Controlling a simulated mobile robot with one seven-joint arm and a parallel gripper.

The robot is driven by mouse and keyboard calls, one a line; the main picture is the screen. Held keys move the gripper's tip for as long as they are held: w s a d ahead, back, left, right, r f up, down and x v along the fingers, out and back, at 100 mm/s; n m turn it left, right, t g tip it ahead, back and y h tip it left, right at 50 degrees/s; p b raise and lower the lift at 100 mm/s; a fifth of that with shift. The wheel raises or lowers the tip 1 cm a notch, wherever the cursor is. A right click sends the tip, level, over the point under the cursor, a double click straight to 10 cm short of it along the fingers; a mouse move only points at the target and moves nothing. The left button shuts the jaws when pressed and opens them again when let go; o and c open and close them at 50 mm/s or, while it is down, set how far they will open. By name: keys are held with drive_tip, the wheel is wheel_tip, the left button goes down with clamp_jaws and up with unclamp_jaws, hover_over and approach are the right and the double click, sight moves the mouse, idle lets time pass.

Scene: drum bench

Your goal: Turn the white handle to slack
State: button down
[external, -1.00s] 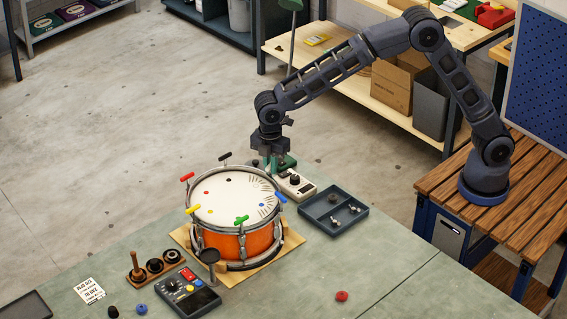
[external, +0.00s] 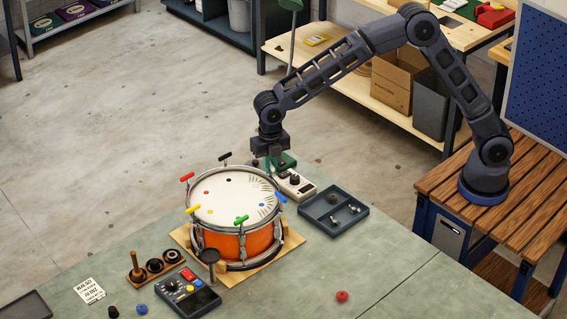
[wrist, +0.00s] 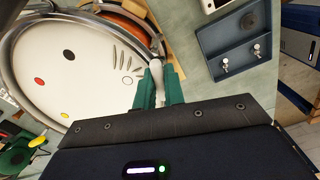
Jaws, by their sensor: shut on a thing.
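The orange drum (external: 236,243) with a white head (external: 222,206) stands on the bench, with coloured T-handles around its rim. My gripper (external: 275,165) points down at the drum's far right rim. In the wrist view, my green-tipped gripper (wrist: 159,86) is shut on the white handle (wrist: 155,72), just outside the metal hoop (wrist: 138,22). A fan of dark marks (wrist: 124,62) shows on the head beside it. In the external view my gripper hides the white handle. The handle's lower end is hidden between the fingers.
A blue handle (external: 281,197) and a black handle (external: 225,157) stand nearby on the rim. A white box with a dial (external: 303,191) and a dark tray (external: 333,224) with small parts lie to the right. The front right bench is mostly clear, with a red knob (external: 342,296).

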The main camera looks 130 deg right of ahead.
sight(271, 164)
drive_tip(key=shift+n, duration=1.2)
drive_tip(key=c, duration=1.5)
unclamp_jaws()
wheel_tip(271, 164, up, 11)
drive_tip(key=shift+f, duration=0.1)
